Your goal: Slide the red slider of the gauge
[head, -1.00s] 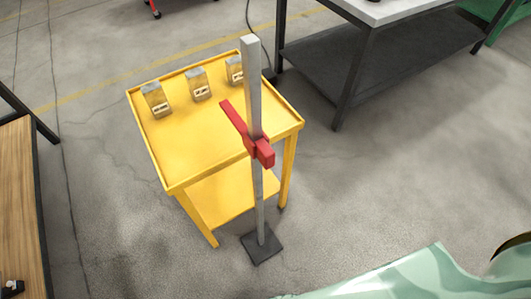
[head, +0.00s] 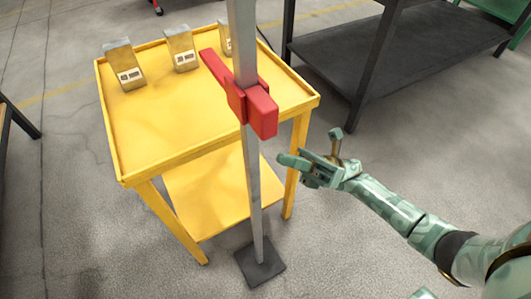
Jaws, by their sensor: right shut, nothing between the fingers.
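The gauge is an upright grey post (head: 254,185) on a dark square foot (head: 259,263), standing on the floor in front of a yellow table. Its red slider (head: 261,110) sits around the post, a little above table height in the picture, with a long red arm pointing up and left over the table. My right gripper (head: 291,161) is shut and empty. It is to the right of the post and below the slider in the picture, apart from both. My left gripper is out of view. The top of the post is cut off by the frame.
The yellow table (head: 170,158) has a raised rim and a lower shelf. Three metal blocks with labels (head: 124,66) stand along its far edge. A dark workbench shelf (head: 400,50) is at the back right.

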